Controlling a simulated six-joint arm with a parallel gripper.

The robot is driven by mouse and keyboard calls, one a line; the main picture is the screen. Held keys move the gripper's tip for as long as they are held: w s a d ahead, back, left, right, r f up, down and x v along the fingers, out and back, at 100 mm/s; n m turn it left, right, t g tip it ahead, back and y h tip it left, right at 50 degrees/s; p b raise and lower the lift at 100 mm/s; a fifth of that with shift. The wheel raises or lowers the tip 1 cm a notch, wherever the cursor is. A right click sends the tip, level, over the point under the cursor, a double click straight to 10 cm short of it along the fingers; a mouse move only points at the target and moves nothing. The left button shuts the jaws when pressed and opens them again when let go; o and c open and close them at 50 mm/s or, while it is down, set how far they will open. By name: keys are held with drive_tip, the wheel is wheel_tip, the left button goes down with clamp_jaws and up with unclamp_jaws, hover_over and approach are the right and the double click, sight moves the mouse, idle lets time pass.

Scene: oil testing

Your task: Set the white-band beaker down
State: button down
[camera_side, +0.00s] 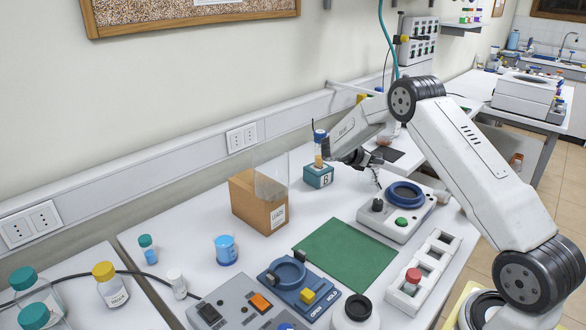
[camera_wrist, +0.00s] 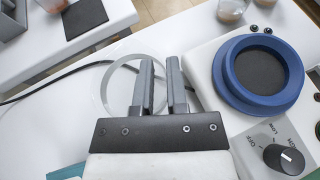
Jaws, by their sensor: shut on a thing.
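The white-band beaker (camera_wrist: 106,88) shows in the wrist view as a clear, pale-rimmed round vessel. My gripper (camera_wrist: 161,68) is shut on its right-hand wall, with one finger inside the rim and the other outside. In the side view my gripper (camera_side: 374,176) is near the back of the white table, just behind the white device with the blue ring. I cannot make out the beaker clearly there. Whether its base touches the table is not clear.
A white device with a blue ring (camera_side: 404,194) and knob stands close to the gripper; the ring also shows in the wrist view (camera_wrist: 233,84). A teal block (camera_side: 318,178), cardboard box (camera_side: 256,207), green mat (camera_side: 343,252) and blue-liquid beaker (camera_side: 226,252) stand around. A black cable (camera_wrist: 48,90) runs nearby.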

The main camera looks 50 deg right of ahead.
drive_tip(key=shift+f, duration=1.2)
drive_tip(key=shift+f, duration=0.15)
drive_tip(key=c, duration=0.6)
unclamp_jaws()
drive_tip(key=shift+c, duration=0.2)
drive_tip(key=shift+a+r, duration=0.1)
drive_tip(key=shift+r, duration=0.1)
drive_tip(key=v, duration=0.7)
drive_tip(key=shift+a, duration=0.15)
